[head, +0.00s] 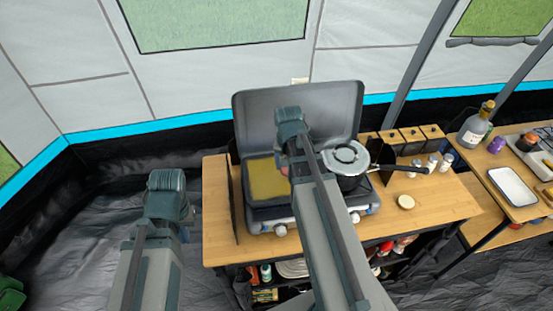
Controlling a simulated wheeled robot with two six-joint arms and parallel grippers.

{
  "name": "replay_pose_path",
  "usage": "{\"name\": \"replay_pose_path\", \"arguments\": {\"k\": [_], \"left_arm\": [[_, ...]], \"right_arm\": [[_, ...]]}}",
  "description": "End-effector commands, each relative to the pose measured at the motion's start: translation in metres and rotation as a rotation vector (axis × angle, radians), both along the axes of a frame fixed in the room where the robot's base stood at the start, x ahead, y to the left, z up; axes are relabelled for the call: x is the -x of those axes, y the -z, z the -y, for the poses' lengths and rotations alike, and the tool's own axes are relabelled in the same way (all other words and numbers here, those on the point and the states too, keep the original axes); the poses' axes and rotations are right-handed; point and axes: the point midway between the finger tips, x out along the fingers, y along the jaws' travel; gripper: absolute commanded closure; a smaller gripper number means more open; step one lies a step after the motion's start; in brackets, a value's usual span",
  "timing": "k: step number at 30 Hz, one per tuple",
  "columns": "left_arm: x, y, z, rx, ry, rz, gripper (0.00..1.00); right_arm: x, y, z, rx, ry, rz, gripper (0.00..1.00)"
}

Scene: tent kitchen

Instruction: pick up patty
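I cannot make out a patty for certain.
A lidded pot (345,158) stands on the stove's right side, its handle pointing right. The right-hand table holds a bottle (474,131) and a white tray (513,187). The counter's front right is clear.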

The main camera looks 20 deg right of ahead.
Motion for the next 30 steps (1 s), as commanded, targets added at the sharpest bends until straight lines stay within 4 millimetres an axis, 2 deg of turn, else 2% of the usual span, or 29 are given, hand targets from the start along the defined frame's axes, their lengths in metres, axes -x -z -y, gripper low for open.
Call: {"name": "replay_pose_path", "arguments": {"k": [1, 3, 6, 12, 19, 30], "left_arm": [[0.0, -0.002, 0.0, 0.0, 0.0, 0.0, 1.0], [0.0, -0.004, 0.0, 0.0, -0.001, 0.0, 1.0], [0.0, -0.006, 0.0, 0.0, -0.001, 0.0, 1.0], [0.0, -0.009, 0.0, 0.0, -0.002, 0.0, 1.0], [0.0, -0.01, 0.0, 0.0, -0.002, 0.0, 1.0], [0.0, -0.01, 0.0, 0.0, -0.002, 0.0, 1.0]], "right_arm": [[0.017, -0.002, 0.007, 0.0, 0.005, 0.0, 0.86], [0.032, -0.004, 0.015, 0.0, 0.005, 0.0, 0.86], [0.052, -0.006, 0.027, 0.0, 0.005, 0.0, 0.86], [0.078, -0.009, 0.044, 0.001, 0.003, 0.0, 0.86], [0.091, -0.01, 0.052, 0.0, 0.0, 0.0, 0.86], [0.092, -0.01, 0.053, 0.0, -0.001, 0.0, 0.86]]}}
